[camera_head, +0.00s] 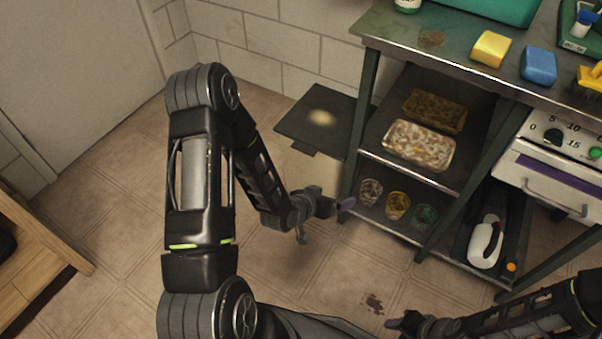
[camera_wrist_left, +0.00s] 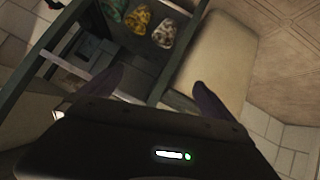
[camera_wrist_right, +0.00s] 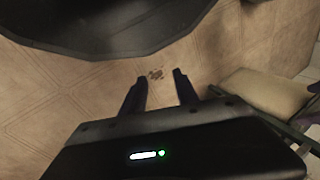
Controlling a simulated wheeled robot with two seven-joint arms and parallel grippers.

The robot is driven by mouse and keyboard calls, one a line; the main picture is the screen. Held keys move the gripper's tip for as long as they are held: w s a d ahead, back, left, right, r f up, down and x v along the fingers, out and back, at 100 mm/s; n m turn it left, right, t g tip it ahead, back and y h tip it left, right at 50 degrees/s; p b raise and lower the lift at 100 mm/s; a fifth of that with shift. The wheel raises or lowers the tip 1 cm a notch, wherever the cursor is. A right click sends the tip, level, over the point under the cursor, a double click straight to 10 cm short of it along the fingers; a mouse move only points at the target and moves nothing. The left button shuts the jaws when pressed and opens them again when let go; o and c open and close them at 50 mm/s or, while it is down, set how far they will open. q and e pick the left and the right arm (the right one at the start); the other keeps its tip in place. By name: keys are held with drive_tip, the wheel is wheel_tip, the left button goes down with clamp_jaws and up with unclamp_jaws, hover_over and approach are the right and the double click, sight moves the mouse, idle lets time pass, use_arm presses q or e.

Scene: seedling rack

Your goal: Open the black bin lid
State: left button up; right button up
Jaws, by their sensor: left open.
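The black bin lid (camera_head: 292,122) is a flat dark square with a pale patch and a small tab on its near edge. It lies flat on top of a beige bin (camera_head: 312,172) against the wall, left of the metal rack, and looks closed. My left gripper (camera_head: 323,218) is open and empty, in front of the bin and below the lid tab, apart from it. In the left wrist view the beige bin body (camera_wrist_left: 215,55) shows beyond the open fingers (camera_wrist_left: 160,90). My right gripper (camera_wrist_right: 158,88) is open and empty over the floor, far from the bin.
The rack's lower shelf (camera_head: 385,222) holds several small cups, close to my left gripper. Its middle shelf holds two trays (camera_head: 420,143). Sponges (camera_head: 491,49) lie on top. A wooden cabinet (camera_head: 35,265) stands at the left. The floor in front is clear apart from a dark stain.

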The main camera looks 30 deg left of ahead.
use_arm(q)
drive_tip(key=w+a+f+t+y+b, duration=0.1)
drive_tip(key=w+a+f+t+b, duration=0.15)
drive_tip(key=a+b, duration=0.25)
drive_tip(key=w+a+f+t+b, duration=0.2)
drive_tip(key=w+a+f+b, duration=0.1)
drive_tip(key=a+b, duration=0.25)
drive_tip(key=m+t+y+b, duration=0.1)
drive_tip(key=m+t+b, duration=0.15)
drive_tip(key=b, duration=0.35)
approach(302, 151)
drive_tip(key=w, duration=0.2)
drive_tip(key=shift+s+f+n+t, duration=0.2)
drive_tip(key=shift+f+n+t, duration=0.05)
drive_tip(key=shift+f+t, duration=0.05)
use_arm(e)
wheel_tip(302, 151, down, 20)
drive_tip(key=w, duration=0.1)
drive_tip(key=shift+w+d+r+t, duration=0.15)
drive_tip(key=shift+w+d+t, duration=0.2)
drive_tip(key=shift+d, duration=0.1)
use_arm(q)
drive_tip(key=w+b, duration=0.2)
drive_tip(key=w, duration=0.5)
drive_tip(key=shift+w+b, duration=0.4)
use_arm(e)
drive_tip(key=shift+w+f, duration=0.25)
drive_tip(key=shift+f, duration=0.95)
use_arm(q)
drive_tip(key=shift+c, duration=0.3)
